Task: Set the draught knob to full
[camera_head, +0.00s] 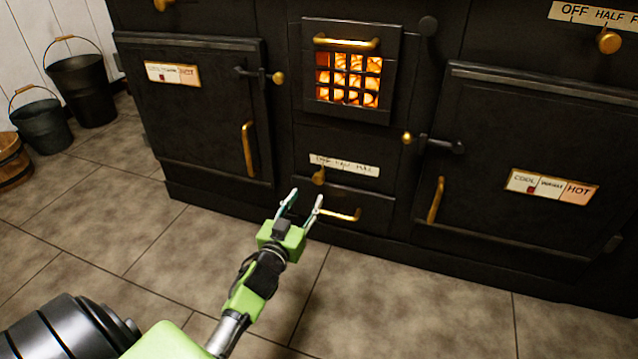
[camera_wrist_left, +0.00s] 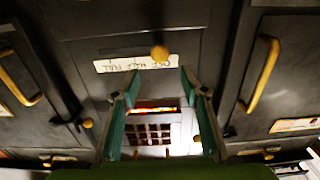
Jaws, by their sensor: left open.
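A small brass knob (camera_head: 319,176) sits on the centre panel of the black stove, just below a pale strip label (camera_head: 344,165) that reads off, half, full. The knob is at the label's left, off end. In the left wrist view, where the scene is upside down, the knob (camera_wrist_left: 159,53) and label (camera_wrist_left: 115,65) show beyond the fingers. My left gripper (camera_head: 306,197) is open and empty, just below the knob in the head view and apart from it. Its fingers (camera_wrist_left: 159,78) are spread to either side of the knob's line. My right gripper is not in view.
A brass drawer handle (camera_head: 342,214) lies just below the knob. The glowing fire grate (camera_head: 348,79) is above it. Oven doors with brass handles (camera_head: 248,150) flank the panel. Another labelled knob (camera_head: 608,41) is at upper right. Buckets (camera_head: 84,92) stand at left; the tiled floor is clear.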

